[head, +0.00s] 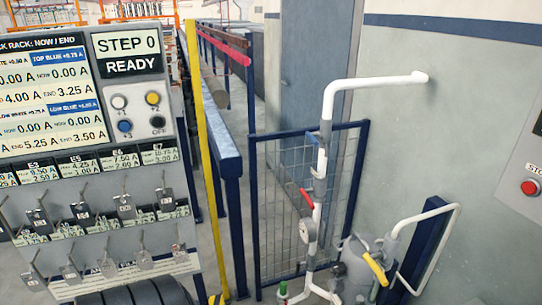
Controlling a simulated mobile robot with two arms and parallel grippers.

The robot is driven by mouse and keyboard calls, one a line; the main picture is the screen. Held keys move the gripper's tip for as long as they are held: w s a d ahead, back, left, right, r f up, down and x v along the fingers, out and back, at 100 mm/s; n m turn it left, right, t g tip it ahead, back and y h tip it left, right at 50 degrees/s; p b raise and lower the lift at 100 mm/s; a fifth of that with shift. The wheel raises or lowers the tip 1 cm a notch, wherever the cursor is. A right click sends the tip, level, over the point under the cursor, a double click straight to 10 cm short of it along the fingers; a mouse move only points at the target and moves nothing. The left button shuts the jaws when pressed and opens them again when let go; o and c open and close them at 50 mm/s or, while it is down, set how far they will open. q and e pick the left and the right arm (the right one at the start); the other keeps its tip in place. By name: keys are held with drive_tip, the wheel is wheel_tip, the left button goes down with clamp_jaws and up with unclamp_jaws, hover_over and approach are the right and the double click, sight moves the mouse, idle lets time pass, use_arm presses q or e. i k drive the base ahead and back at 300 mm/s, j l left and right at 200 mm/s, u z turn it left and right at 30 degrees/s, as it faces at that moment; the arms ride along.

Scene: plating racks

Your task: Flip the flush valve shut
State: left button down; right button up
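White pipework (324,130) comes out of the wall and runs down to a grey vessel (357,265) at the lower right. Three coloured valve parts show on or near it. A red lever (306,198) sits slantwise at the vertical pipe, above a round gauge (307,231). A yellow lever (375,269) slants down to the right beside the vessel. A small green handle (283,289) is low down at the bottom edge. I cannot tell which one is the flush valve, as no label is readable.
A grey panel (95,175) with a READY display and hanging tags fills the left. A yellow post (205,150) and blue rail (220,145) stand beside it. A blue mesh gate (275,200) stands behind the pipe. A red button box (525,185) is on the right wall.

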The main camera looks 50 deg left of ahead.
sight(299, 263)
drive_tip(key=j+u, duration=0.25)
drive_tip(key=i+j+u, duration=0.2)
drive_tip(key=j, duration=0.25)
drive_tip(key=j+u, duration=0.25)
drive_tip(key=i+j+u, duration=0.25)
drive_tip(key=j, duration=0.15)
